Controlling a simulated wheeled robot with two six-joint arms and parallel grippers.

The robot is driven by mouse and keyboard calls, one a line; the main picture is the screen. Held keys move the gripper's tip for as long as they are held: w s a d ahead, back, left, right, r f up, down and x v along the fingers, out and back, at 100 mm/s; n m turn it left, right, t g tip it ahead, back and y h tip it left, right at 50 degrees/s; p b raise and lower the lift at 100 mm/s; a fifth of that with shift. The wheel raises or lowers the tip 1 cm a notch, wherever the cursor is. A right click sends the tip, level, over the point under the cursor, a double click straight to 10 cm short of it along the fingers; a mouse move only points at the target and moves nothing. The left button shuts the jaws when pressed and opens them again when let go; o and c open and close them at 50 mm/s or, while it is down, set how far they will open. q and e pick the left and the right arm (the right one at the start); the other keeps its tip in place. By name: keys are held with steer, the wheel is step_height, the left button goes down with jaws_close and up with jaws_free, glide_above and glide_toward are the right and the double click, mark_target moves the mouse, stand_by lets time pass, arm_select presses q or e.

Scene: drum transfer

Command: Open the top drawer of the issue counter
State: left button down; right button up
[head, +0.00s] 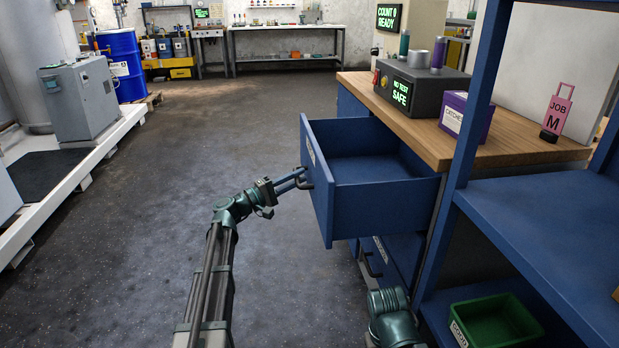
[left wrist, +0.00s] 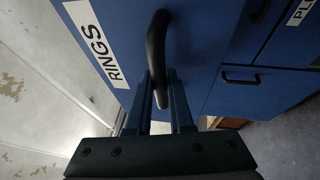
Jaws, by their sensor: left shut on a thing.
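The blue top drawer (head: 375,198) of the issue counter (head: 455,146) stands pulled well out, and its inside looks empty. Its front carries a label that reads RINGS in the left wrist view (left wrist: 96,42). My left gripper (head: 300,178) is shut on the drawer's dark handle (left wrist: 156,62), with a finger on each side of it. In the head view the handle is partly hidden by the fingers. Part of my right arm (head: 392,318) shows at the bottom, below the drawer; its gripper cannot be made out.
A lower drawer with its handle (head: 369,262) is closed. On the counter stand a grey box (head: 420,90), a purple bin (head: 466,117) and a pink tag (head: 556,112). A blue shelf (head: 550,220) with a green bin (head: 497,322) is at right. The floor left of the drawer is clear.

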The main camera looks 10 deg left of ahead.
arm_select(q)
steer(key=shift+s+a, duration=0.1)
stand_by(0.3)
steer(key=c, duration=0.8)
jaws_free()
steer(key=shift+a, duration=0.1)
steer(key=b+v, duration=0.2)
steer(key=v, duration=1.1)
steer(key=shift+s+a, duration=0.2)
steer(key=shift+s, duration=0.1)
steer(key=shift+f, duration=0.15)
